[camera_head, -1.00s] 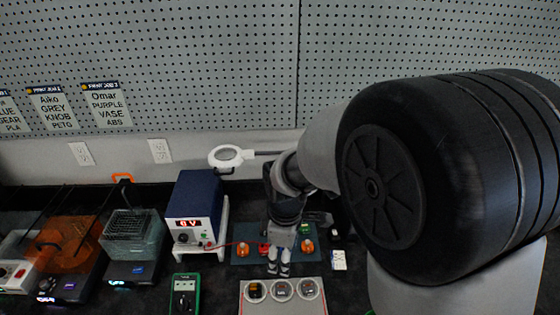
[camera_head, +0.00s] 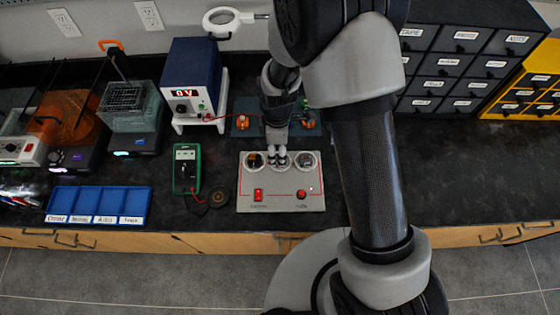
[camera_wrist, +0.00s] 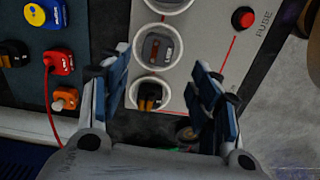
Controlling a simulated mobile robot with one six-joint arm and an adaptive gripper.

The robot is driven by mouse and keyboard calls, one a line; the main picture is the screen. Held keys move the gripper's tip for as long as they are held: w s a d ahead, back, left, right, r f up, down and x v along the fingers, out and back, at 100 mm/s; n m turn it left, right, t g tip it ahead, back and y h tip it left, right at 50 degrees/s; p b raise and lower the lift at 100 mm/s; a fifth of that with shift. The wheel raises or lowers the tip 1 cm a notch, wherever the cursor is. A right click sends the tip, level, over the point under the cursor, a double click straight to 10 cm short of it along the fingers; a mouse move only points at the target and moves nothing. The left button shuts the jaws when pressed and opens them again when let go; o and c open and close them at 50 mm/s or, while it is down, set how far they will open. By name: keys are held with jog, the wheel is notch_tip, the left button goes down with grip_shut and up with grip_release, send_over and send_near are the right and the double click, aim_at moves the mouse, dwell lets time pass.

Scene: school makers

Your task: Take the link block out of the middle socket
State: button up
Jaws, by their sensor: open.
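The grey panel (camera_head: 281,203) lies on the bench with three round white-rimmed sockets in a row. My gripper (camera_head: 278,156) is over the middle socket and partly hides it in the head view. In the wrist view my gripper (camera_wrist: 160,58) is open, one finger on each side. Between its fingertips is the middle socket with a grey link block (camera_wrist: 160,47) that has a reddish-brown mark. The left socket holds a dark block with orange stripes (camera_wrist: 149,96). The right socket (camera_head: 305,160) is partly cut off in the wrist view. I cannot tell how high the fingertips are.
A red switch (camera_head: 258,195) and a red fuse button (camera_head: 301,194) sit on the panel's front. A green multimeter (camera_head: 186,168) is to the left, and a blue power supply (camera_head: 193,80) is behind. A blue tray (camera_head: 99,201) is farther left. The bench right of my arm is clear.

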aim_at(277, 159)
jog(key=shift+w+a+f+b, duration=0.15)
jog(key=shift+f+b, duration=0.35)
jog(key=shift+f, duration=0.9)
jog(key=shift+w+f+b, duration=0.1)
jog(key=shift+f+b, duration=0.4)
jog(key=shift+f, duration=0.85)
jog(key=c, duration=1)
